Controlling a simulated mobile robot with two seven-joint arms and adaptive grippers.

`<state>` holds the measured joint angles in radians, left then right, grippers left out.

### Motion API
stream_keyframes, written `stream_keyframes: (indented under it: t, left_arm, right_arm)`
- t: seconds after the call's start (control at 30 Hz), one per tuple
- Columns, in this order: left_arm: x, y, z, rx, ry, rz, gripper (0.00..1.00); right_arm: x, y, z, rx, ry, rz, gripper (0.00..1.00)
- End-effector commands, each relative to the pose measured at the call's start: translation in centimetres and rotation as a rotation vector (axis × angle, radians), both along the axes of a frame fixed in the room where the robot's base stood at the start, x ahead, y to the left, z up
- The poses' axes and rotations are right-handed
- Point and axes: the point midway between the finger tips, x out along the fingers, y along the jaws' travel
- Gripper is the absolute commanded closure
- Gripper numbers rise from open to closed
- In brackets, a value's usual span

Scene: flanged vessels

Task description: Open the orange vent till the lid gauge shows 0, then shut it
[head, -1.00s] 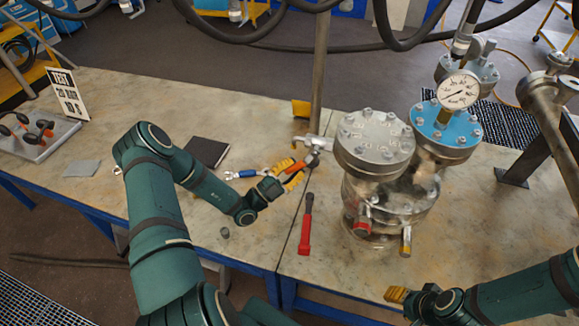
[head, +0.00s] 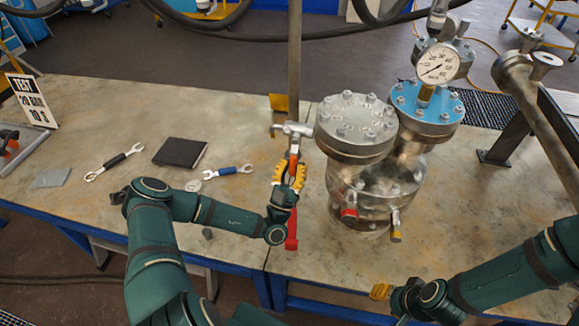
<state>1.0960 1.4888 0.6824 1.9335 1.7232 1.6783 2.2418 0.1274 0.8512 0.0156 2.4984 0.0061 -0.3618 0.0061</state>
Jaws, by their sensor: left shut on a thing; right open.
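The orange vent handle (head: 294,163) sits on a small valve (head: 292,131) on the left side of the vessel's grey lid (head: 356,118). My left gripper (head: 291,172), with yellow fingers, is shut on this handle, which points towards the front of the bench. The fingers hide part of the handle. The round white gauge (head: 438,63) stands above the blue flange (head: 427,104); its needle slants to the lower left, but the numbers are too small to read surely. My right gripper (head: 381,291) is open and empty in front of the bench's front edge.
A red-handled tool (head: 291,240) lies partly hidden under my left gripper. Two wrenches (head: 228,172) (head: 114,161), a black notebook (head: 180,152) and a test sign (head: 32,100) are on the left of the bench. A vertical post (head: 294,60) rises behind the valve.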

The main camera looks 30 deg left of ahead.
Motion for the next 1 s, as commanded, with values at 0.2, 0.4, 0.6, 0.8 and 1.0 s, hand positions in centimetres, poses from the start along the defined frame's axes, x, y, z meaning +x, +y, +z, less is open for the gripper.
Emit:
stream_keyframes:
  t: [0.2,0.4,0.6,0.8,1.0]
  left_arm:
    - [0.12,-0.27,0.24,-0.027,-0.011,-0.001,1.00]
    - [0.13,-0.30,0.28,-0.029,-0.012,-0.001,1.00]
    - [0.13,-0.31,0.29,-0.029,-0.012,-0.002,0.65]
    - [0.10,-0.28,0.17,-0.028,-0.010,-0.001,0.46]
    - [-0.02,-0.25,-0.03,-0.028,-0.007,0.000,0.46]
  right_arm:
    - [-0.07,0.01,-0.18,0.000,0.002,0.002,0.53]
    - [-0.07,0.01,-0.17,0.000,0.002,0.002,0.53]
    - [-0.06,0.01,-0.18,0.000,0.002,0.002,0.53]
    - [-0.06,0.01,-0.19,0.000,0.002,0.001,0.53]
    - [-0.04,0.01,-0.19,0.000,0.001,0.001,0.53]
